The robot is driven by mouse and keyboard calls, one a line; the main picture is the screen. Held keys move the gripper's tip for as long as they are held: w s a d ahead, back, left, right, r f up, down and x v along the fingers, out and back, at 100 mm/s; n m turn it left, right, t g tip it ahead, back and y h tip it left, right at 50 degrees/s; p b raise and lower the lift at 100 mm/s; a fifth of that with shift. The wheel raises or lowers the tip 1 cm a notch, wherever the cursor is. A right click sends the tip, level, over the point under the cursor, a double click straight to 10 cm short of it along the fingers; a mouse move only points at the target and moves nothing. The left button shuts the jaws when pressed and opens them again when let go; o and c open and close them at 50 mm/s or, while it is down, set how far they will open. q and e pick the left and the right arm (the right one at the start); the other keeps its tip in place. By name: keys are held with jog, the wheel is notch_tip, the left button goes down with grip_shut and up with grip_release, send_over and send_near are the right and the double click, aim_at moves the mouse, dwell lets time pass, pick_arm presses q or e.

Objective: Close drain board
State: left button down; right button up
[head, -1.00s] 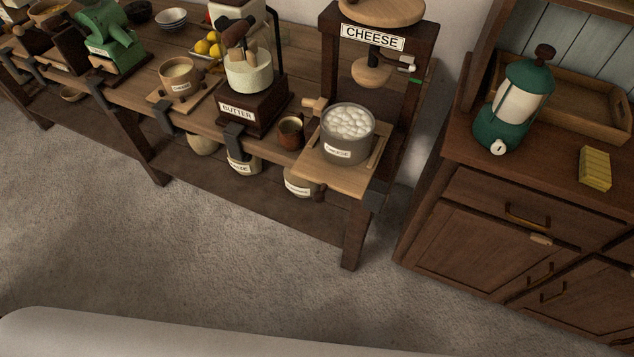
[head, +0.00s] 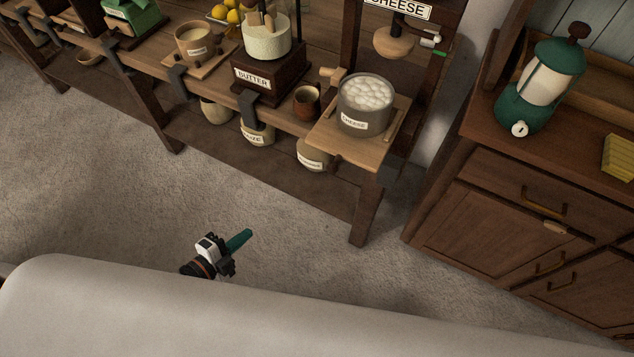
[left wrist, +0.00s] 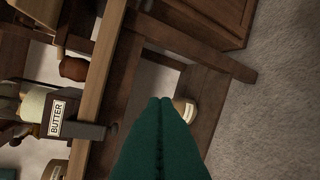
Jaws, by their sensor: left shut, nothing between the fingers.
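The drain board (head: 345,148) is a light wooden board at the cheese press, sticking out past the bench's front edge. A grey pot (head: 366,108) of white curds with a label stands on it. The press's round wooden presser (head: 393,42) hangs above and behind the pot. My left gripper (head: 247,236), with teal fingers, is low over the floor, in front of and left of the board and apart from it. Its fingers are together and empty in the left wrist view (left wrist: 160,125). I cannot clearly make out the drain board there. My right gripper is not in view.
The butter churn (head: 268,70) and a brown cup (head: 306,102) stand left of the board. Labelled pots (head: 313,154) sit on the lower shelf. A bench leg (head: 366,205) stands below the board, and a cabinet (head: 500,225) is at right. The floor (head: 300,225) in front is clear.

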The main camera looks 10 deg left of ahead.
aim_at(349, 130)
pick_arm(q)
jog(key=s+d+r+m+h, duration=0.2)
jog(key=d+r+m+h, duration=0.25)
jog(key=r, duration=0.45)
jog(key=s+d+r+m+h, duration=0.2)
jog(key=d+r+m+h, duration=0.3)
jog(key=r, duration=0.4)
jog(key=w+d+r+p, duration=0.2)
jog(key=w+d+p, duration=0.1)
jog(key=w+d, duration=0.4)
jog(key=w+y, duration=0.1)
jog(key=w, duration=0.2)
jog(key=shift+d+r+m+g, duration=0.2)
jog(key=shift+d+m+g, duration=0.15)
jog(key=shift+g, duration=0.05)
jog(key=w+d+b, duration=0.1)
jog(key=w, duration=0.3)
jog(key=w+d+b, duration=0.1)
jog(key=w+b, duration=0.1)
jog(key=w, duration=0.2)
jog(key=w+d+b, duration=0.1)
jog(key=w+d, duration=0.1)
jog(key=w, duration=0.3)
jog(key=shift+w+d+f, duration=0.1)
jog(key=shift+f, duration=0.05)
jog(key=shift+w, duration=0.2)
jog(key=shift+r, duration=0.35)
